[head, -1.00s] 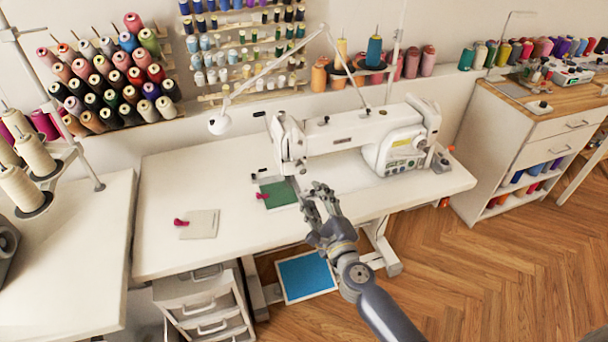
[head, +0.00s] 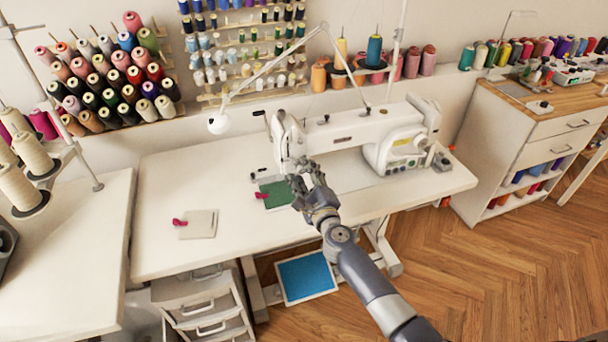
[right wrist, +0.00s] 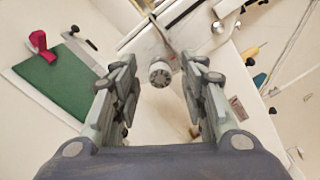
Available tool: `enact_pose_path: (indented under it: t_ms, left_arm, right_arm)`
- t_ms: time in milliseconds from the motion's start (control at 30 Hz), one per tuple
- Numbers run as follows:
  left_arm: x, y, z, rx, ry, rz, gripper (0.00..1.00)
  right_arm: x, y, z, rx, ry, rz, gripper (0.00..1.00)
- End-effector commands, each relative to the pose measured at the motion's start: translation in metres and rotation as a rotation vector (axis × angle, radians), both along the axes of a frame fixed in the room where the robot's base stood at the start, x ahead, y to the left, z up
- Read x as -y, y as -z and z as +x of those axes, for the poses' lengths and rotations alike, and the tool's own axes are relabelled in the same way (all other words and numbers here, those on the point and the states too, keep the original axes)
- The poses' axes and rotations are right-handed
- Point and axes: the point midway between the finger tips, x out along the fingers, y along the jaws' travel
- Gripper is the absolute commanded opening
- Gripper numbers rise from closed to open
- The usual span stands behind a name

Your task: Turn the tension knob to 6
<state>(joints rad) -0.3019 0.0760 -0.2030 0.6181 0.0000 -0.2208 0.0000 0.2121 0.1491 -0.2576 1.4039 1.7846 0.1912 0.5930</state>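The white sewing machine (head: 345,132) stands on the white table. In the right wrist view a small round, ridged knob (right wrist: 160,74) shows on the machine's head, centred between my fingers and apart from them. No number on it is readable. My right gripper (head: 304,172) is in front of the machine's head at the left end of the machine; it is open and empty, and it also shows in the right wrist view (right wrist: 160,88). In the head view the gripper hides the knob. My left gripper is not in view.
A green cloth (head: 274,194) with a pink clip lies under the machine's head. A beige cloth (head: 199,224) with a pink clip lies on the table (head: 160,250) to the left. A lamp (head: 220,123) reaches over the table. A blue mat (head: 306,277) lies below the table.

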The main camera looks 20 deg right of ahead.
Motion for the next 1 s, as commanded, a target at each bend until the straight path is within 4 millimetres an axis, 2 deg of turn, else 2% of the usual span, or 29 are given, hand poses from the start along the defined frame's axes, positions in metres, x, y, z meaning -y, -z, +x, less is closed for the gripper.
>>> enact_pose_path:
  t_ms: [33, 167, 633, 1000]
  left_arm:
    - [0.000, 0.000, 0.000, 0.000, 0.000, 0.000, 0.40]
    - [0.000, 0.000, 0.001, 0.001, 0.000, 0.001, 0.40]
    - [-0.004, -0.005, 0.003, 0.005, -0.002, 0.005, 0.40]
    - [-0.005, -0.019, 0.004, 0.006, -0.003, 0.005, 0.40]
  right_arm:
    - [0.000, 0.000, 0.000, 0.000, 0.000, 0.000, 0.29]
    - [0.000, 0.000, 0.000, 0.000, 0.000, 0.000, 0.00]
    - [0.000, 0.000, 0.000, 0.001, 0.000, -0.063, 0.00]
    - [0.000, 0.000, -0.001, 0.009, -0.001, -0.347, 0.00]
